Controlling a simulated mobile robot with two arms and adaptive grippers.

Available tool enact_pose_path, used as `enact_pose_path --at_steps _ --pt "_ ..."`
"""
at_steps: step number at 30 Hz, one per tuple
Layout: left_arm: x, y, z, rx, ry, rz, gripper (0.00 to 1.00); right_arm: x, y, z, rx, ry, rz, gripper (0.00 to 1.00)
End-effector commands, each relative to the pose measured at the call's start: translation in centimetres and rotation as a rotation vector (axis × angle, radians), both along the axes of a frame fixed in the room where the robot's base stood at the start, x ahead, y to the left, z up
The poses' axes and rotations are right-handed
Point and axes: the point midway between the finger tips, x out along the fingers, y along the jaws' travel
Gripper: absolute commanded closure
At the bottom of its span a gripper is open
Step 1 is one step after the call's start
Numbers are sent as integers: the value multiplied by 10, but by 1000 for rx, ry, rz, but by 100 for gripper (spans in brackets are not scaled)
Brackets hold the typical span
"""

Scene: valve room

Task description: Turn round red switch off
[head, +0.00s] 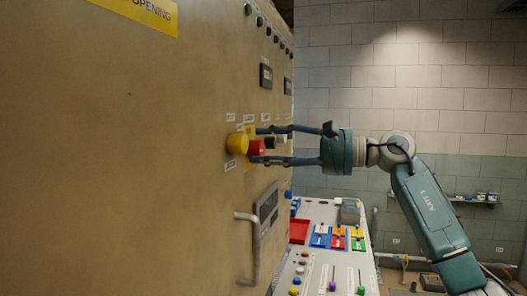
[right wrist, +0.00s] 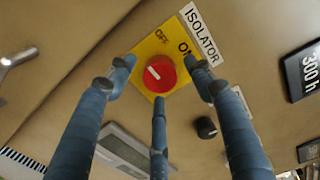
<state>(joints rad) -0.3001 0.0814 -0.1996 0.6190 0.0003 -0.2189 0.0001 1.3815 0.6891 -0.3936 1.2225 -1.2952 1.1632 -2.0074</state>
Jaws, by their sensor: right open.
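The round red switch (head: 257,147) sticks out from the tan panel. In the right wrist view the red switch (right wrist: 160,73) sits on a yellow plate (right wrist: 146,50) marked OFF and ON. It bears a short white mark on its left part; I cannot tell which word the mark points to. My right gripper (head: 263,146) faces the panel with its fingers spread open. In the right wrist view the gripper's three fingertips (right wrist: 158,77) stand around the switch; I cannot tell whether they touch it. My left gripper is not in view.
A yellow knob (head: 238,143) is beside the red switch. A black knob (right wrist: 206,128) is close to a finger. A metal handle (head: 250,245) sticks out lower on the panel. A control desk (head: 325,262) with coloured levers stands below my right arm.

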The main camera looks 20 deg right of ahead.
Motion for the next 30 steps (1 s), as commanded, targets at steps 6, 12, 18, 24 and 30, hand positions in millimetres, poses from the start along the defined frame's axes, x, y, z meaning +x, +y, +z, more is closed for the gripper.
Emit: enact_pose_path --at_steps 6,12,18,24,30 --pt "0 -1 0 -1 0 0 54 -25 -39 0 -1 0 -5 47" --pt "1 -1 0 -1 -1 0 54 -47 -72 1 -1 1 -4 47" --pt "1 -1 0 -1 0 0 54 -59 -89 1 -1 2 -2 47" --pt "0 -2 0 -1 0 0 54 -61 -92 1 -2 1 -1 47" --pt "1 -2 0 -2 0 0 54 -61 -91 1 -2 1 -1 47"
